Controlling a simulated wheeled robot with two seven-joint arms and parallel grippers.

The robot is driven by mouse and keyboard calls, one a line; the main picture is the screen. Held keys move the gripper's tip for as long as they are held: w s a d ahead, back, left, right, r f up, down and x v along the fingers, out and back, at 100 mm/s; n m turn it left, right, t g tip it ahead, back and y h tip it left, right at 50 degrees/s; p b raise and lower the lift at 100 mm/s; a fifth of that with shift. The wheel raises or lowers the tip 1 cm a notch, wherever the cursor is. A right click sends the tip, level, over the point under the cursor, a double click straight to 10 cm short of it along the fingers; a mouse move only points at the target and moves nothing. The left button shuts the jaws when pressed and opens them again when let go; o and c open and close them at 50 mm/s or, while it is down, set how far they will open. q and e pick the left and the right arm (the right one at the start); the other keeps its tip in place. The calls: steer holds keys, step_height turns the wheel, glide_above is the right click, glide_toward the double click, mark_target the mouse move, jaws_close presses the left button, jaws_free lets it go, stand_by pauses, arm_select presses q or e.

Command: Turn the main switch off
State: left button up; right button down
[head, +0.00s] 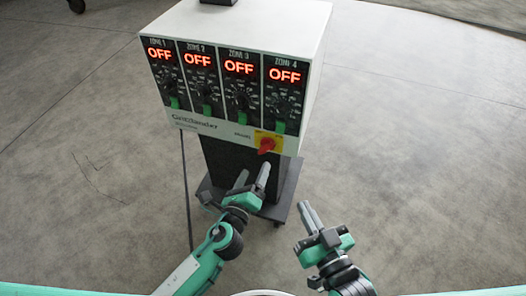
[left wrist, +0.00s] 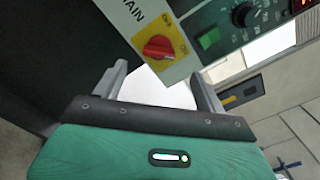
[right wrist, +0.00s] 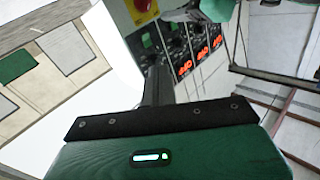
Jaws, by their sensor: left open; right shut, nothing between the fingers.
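The red main switch (head: 266,145) sits on a yellow plate at the lower right of the control box's front. In the left wrist view the red knob (left wrist: 158,47) shows close up on its yellow plate, just beyond the fingers. My left gripper (head: 252,176) is open and empty, below the switch in the head view and apart from it. My right gripper (head: 306,208) is shut and empty, to the right of the box's stand. In the right wrist view the red knob (right wrist: 142,5) is cut by the top edge.
The white control box (head: 265,35) has several zone panels (head: 240,85), each reading OFF in red with a green switch below. It stands on a dark column with a wheeled base (head: 283,190). The grey floor (head: 420,150) to the right is clear.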

mark_target(263, 151)
arm_select(q)
steer(key=x, duration=0.8)
steer(key=shift+f+b, duration=0.1)
steer(key=shift+b, duration=0.2)
steer(key=shift+w+d, duration=0.1)
steer(key=shift+w, duration=0.25)
steer(key=c, duration=1)
arm_select(e)
steer(key=r, duration=0.1)
steer(key=r+t, duration=0.1)
steer(key=w+d+r+t, duration=0.1)
